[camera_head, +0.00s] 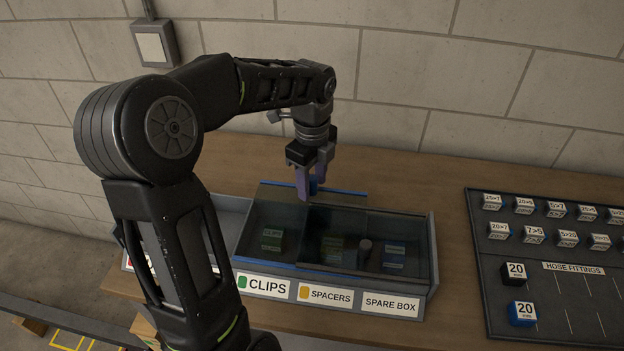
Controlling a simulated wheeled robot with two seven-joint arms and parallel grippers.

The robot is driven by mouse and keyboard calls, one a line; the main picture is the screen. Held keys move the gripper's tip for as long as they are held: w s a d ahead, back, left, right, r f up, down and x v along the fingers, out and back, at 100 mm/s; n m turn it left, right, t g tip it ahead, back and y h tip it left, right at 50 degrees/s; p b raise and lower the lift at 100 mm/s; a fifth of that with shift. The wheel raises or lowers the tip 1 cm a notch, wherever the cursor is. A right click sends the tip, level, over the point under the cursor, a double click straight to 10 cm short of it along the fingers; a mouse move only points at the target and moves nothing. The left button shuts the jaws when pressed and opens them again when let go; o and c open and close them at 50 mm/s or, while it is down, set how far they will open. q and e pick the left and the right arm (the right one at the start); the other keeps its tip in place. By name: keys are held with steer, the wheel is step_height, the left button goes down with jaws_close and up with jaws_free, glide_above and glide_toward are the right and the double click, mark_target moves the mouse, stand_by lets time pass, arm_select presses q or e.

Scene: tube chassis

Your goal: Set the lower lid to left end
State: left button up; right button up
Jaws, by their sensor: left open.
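A grey box (431,275) on the bench has compartments with front labels: a red-marked one at left, then CLIPS, SPACERS and SPARE BOX. Dark see-through sliding lids with blue edges cover its middle and right; one pane (272,212) lies over the CLIPS part and another pane (345,222) over the right parts. Which pane is lower is hard to tell. My left gripper (309,190) is open, pointing down at the rear of the box near where the panes meet. My right gripper is out of view.
A dark panel (480,262) labelled HOSE FITTINGS, with several small marked blocks, lies at right. A block-built wall stands behind the wooden bench (400,175). The bench between box and panel is clear.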

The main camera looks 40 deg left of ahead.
arm_select(q)
steer(key=shift+c, duration=0.3)
jaws_close()
stand_by(1.1)
